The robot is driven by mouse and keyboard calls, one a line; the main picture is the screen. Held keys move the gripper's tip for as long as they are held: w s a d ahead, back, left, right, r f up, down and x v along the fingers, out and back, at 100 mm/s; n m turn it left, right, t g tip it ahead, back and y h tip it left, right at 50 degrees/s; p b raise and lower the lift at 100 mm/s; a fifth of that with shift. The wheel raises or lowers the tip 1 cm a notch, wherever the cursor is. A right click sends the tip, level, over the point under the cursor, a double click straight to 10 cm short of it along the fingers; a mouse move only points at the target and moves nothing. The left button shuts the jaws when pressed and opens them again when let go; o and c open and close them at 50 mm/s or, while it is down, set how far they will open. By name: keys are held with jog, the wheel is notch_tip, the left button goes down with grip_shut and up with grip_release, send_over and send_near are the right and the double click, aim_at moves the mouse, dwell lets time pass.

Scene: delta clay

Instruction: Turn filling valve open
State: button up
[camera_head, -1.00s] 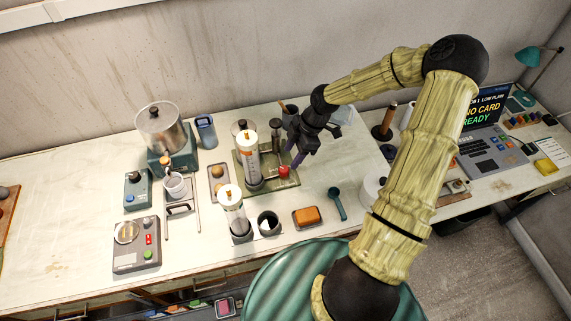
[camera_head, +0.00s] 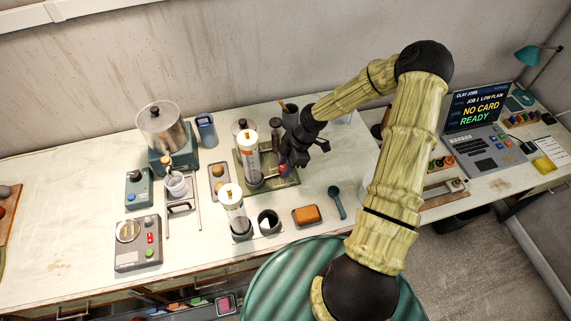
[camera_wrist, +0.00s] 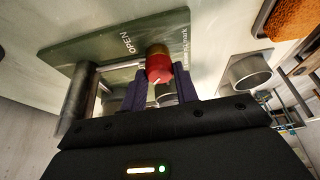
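The filling valve's red round knob (camera_wrist: 158,65) shows in the wrist view above a dark green base plate (camera_wrist: 75,48) lettered OPEN. My gripper (camera_wrist: 162,70) has its two purple fingers apart, one on each side of the knob's near part. Whether they press on it cannot be told. In the head view my gripper (camera_head: 286,165) is at the front right of the filling stand, and the fingers mostly hide the knob.
A second clear cylinder (camera_head: 234,211), a dark cup (camera_head: 268,222) and an orange block in a tray (camera_head: 307,215) stand in front. A teal spoon (camera_head: 336,201) lies to the right. A dark holder with tools (camera_head: 290,112) stands close behind my gripper.

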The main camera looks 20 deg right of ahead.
jog(key=shift+m, duration=0.4)
jog(key=m+t+b, duration=0.1)
jog(key=m+b, duration=0.2)
jog(key=m, duration=0.1)
jog(key=shift+f+t, duration=0.1)
jog(key=shift+t, duration=0.3)
jog(key=m+b, duration=0.1)
jog(key=m, duration=0.1)
jog(key=m+t+h+b, duration=0.1)
jog(key=m+b, duration=0.1)
jog(key=shift+s+a+m+t+b, duration=0.15)
jog(key=shift+m+t+b, duration=0.15)
jog(key=m+h+b, duration=0.1)
jog(key=m+b, duration=0.1)
jog(key=m+t+h+b, duration=0.1)
jog(key=m, duration=0.1)
jog(key=shift+a+m+b, duration=0.15)
jog(key=shift+m+b, duration=0.15)
jog(key=shift+b, duration=0.1)
jog(key=shift+s+m+h+b, duration=0.1)
jog(key=shift+m+h+b, duration=0.8)
jog(key=shift+m, duration=1.1)
jog(key=o, duration=1)
jog(key=shift+c, duration=0.2)
